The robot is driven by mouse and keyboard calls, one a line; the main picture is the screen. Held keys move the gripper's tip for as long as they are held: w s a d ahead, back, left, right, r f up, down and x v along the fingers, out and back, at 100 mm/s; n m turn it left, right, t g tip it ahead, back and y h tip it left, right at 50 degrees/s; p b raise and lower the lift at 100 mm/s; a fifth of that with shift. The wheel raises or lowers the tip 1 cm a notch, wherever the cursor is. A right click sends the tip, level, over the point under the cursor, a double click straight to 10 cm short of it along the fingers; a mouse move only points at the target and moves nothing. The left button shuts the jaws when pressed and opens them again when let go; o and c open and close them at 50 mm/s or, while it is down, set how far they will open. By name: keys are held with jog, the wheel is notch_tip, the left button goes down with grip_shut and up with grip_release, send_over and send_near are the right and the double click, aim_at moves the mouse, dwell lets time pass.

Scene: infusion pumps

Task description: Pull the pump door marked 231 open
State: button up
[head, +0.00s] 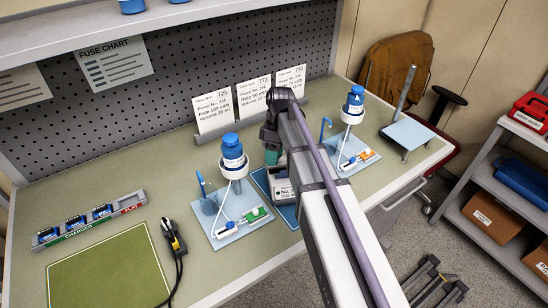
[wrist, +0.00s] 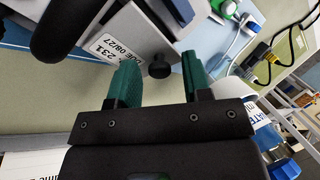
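The pump marked 231 (wrist: 110,40) shows at the top of the wrist view, with a white label reading 231 and DUE 08/27. A dark round knob (wrist: 159,70) sticks out from its edge. My gripper (wrist: 160,62) has two green fingers spread apart, one on each side of the knob, with visible gaps and no clear contact. In the head view the pump (head: 283,187) stands on a blue mat, largely hidden by my arm; the green of my gripper (head: 271,157) shows just above it. The door looks closed, but its outline is hard to make out.
Blue-capped bottles on stands (head: 232,155) (head: 352,106) rise left and right of the pump. Info cards (head: 213,112) stand behind it. A charger rack (head: 90,219), a green mat (head: 110,270) and a black cabled device (head: 173,238) lie at left.

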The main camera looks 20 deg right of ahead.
grip_shut()
jog(key=shift+w+r+g, duration=0.1)
jog(key=shift+w+g, duration=0.35)
jog(key=shift+g, duration=0.15)
jog(key=shift+r, duration=0.1)
jog(key=shift+o, duration=0.5)
grip_release()
jog(key=shift+s, duration=0.1)
jog(key=p+v, duration=0.9)
jog(key=v, duration=0.2)
